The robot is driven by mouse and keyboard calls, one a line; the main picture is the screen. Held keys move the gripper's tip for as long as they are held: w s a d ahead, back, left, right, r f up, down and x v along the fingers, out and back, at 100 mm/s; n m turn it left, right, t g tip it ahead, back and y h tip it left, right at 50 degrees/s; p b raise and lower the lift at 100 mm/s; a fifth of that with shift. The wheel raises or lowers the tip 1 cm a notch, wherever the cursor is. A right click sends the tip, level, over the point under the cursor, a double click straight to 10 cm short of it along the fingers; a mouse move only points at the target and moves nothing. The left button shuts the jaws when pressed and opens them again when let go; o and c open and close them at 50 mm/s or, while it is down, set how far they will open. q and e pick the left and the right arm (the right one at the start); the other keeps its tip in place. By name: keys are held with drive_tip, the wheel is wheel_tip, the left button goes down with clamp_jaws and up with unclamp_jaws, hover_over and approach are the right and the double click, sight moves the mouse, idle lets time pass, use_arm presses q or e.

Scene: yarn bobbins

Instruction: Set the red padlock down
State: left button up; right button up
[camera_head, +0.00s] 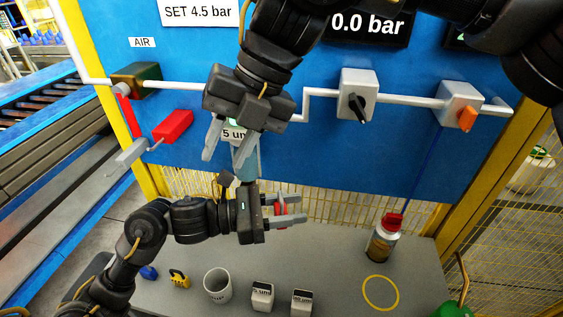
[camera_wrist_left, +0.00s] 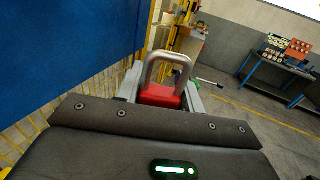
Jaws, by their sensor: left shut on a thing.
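My left gripper (camera_head: 290,210), coming in from the left, is shut on the red padlock (camera_head: 281,209). In the left wrist view the padlock's red body (camera_wrist_left: 160,95) lies between the fingers and its grey shackle stands up. Fingers hide most of it in the head view. It appears above the back part of the grey bench (camera_head: 335,275); the exact gap cannot be told. My right gripper (camera_head: 229,148) is open in front of the pale filter bowl (camera_head: 248,163) below the pipe; whether it touches the bowl cannot be told.
On the bench are a blue item (camera_head: 148,272), a yellow padlock (camera_head: 179,279), a white mug (camera_head: 217,286), two labelled blocks (camera_head: 262,296) (camera_head: 301,302), a red-capped bottle (camera_head: 382,243) and a yellow ring (camera_head: 380,292). The blue panel (camera_head: 300,165) carries pipework behind. The bench between blocks and ring is clear.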

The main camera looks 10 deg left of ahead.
sight(282, 210)
drive_tip(key=w+d+f+t+h, duration=0.1)
drive_tip(key=d+f, duration=0.1)
drive_tip(key=w+d+f+h, duration=0.1)
drive_tip(key=w+d+h, duration=0.1)
drive_tip(key=w+d+f+t+h, duration=0.1)
drive_tip(key=d+f+h, duration=0.1)
drive_tip(key=d, duration=0.1)
drive_tip(key=shift+w+f+m+t, duration=0.3)
drive_tip(key=shift+w+f+m, duration=0.05)
drive_tip(key=shift+w+m, duration=0.05)
use_arm(q)
drive_tip(key=shift+d, duration=0.1)
use_arm(e)
wheel_tip(282, 210, down, 12)
drive_tip(key=c, duration=0.6)
use_arm(q)
drive_tip(key=o, duration=1.1)
use_arm(e)
clamp_jaws()
use_arm(q)
drive_tip(key=v, duration=1.2)
